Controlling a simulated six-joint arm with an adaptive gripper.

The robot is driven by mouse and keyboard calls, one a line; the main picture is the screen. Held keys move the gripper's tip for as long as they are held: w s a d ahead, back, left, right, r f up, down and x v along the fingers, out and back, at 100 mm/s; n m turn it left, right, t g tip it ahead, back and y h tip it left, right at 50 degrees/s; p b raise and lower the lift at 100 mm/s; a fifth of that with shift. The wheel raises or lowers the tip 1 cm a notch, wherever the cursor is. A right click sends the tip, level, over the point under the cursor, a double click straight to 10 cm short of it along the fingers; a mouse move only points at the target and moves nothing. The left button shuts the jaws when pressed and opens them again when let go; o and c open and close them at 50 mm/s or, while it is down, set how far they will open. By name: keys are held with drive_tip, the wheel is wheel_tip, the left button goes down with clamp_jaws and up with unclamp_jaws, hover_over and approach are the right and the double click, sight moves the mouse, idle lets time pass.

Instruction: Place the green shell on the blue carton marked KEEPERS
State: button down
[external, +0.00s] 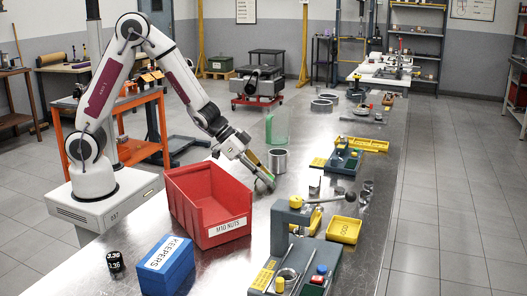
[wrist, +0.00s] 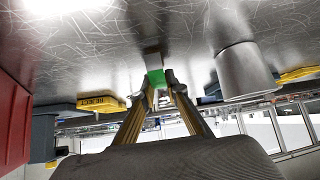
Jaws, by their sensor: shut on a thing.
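My gripper (external: 265,180) reaches down low over the metal bench, just past the red bin. In the wrist view my gripper (wrist: 157,84) is shut on the small green shell (wrist: 156,78), which sits between the fingertips close to the bench surface. I cannot make out the shell clearly in the external view, as the fingers cover it. The blue carton marked KEEPERS (external: 165,268) stands at the near left of the bench, well apart from my gripper, with its label facing the camera.
The red M10 NUTS bin (external: 207,203) stands between my gripper and the carton. A grey metal cylinder (external: 277,161) is close beside my gripper, also in the wrist view (wrist: 243,72). A grey fixture (external: 290,230) and yellow tray (external: 344,229) stand nearer. A black timer (external: 115,261) sits left of the carton.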

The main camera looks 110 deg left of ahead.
drive_tip(key=shift+m+h, duration=0.3)
drive_tip(key=shift+m, duration=0.1)
drive_tip(key=shift+w+d+r, duration=0.35)
drive_tip(key=shift+d+r, duration=0.15)
drive_tip(key=shift+r, duration=0.2)
drive_tip(key=shift+w+d+r, duration=0.3)
drive_tip(key=shift+d+r, duration=0.25)
drive_tip(key=shift+r, duration=0.15)
drive_tip(key=shift+w+d+r, duration=0.35)
drive_tip(key=shift+d+r, duration=0.15)
drive_tip(key=shift+r, duration=0.2)
drive_tip(key=d+r+m+h, duration=0.15)
drive_tip(key=d+r, duration=0.25)
drive_tip(key=d, duration=0.5)
drive_tip(key=d+r+m+h, duration=0.15)
drive_tip(key=d+r, duration=0.35)
drive_tip(key=d, duration=0.5)
drive_tip(key=s+d+f+m, duration=0.1)
drive_tip(key=s+d+f, duration=0.3)
drive_tip(key=d+f, duration=0.2)
drive_tip(key=shift+d+m+h, duration=0.3)
drive_tip(key=shift+d, duration=0.95)
drive_tip(key=shift+d+r, duration=0.1)
